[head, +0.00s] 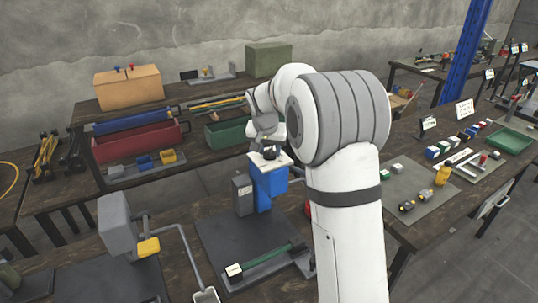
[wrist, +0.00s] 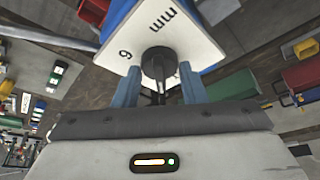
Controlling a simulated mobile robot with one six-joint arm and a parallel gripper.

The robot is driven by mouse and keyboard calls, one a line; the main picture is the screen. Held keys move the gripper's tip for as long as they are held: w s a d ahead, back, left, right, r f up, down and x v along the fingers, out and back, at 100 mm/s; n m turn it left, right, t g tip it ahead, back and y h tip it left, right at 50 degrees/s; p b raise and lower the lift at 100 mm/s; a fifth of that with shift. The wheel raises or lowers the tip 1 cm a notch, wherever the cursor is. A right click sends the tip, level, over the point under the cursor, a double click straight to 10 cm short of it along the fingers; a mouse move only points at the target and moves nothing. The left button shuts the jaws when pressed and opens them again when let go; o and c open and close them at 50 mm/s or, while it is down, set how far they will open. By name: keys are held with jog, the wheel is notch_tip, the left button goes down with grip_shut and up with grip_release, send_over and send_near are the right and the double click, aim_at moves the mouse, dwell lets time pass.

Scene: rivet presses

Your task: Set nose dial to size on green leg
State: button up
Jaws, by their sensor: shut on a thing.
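The nose dial is a round black knob (wrist: 159,62) on a white plate (wrist: 190,45) on top of a blue press (head: 267,188). The plate carries a digit that reads as 6 or 9, and "mm"; other marks are hidden. My gripper (wrist: 158,84) is shut on the knob, one finger on each side. In the head view my arm partly covers it. A green leg (head: 275,257) lies in a grey holder on a dark mat, with a white tag (head: 234,270) at its left end. The tag's writing is too small to read.
A grey box (head: 242,194) stands close left of the blue press. A grey press with a yellow part (head: 148,247) stands at the front left. A back bench holds a red bin (head: 135,140) and green bin (head: 226,132). The right bench holds small blocks and a green tray (head: 509,140).

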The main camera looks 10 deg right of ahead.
jog(key=m+h+b, duration=0.1)
jog(key=m, duration=0.1)
jog(key=m+g+b, duration=0.1)
jog(key=m, duration=0.2)
jog(key=shift+w+a+f+m+h, duration=0.1)
jog(key=shift+w+a+m+h, duration=0.05)
jog(key=shift+m+h, duration=0.2)
jog(key=m+g+h, duration=0.1)
jog(key=m+g, duration=0.1)
jog(key=m, duration=0.3)
jog(key=shift+w+m, duration=0.1)
jog(key=shift+m, duration=0.15)
jog(key=shift+g, duration=0.3)
jog(key=o, duration=1)
jog(key=v, duration=0.8)
jog(key=shift+b, duration=0.3)
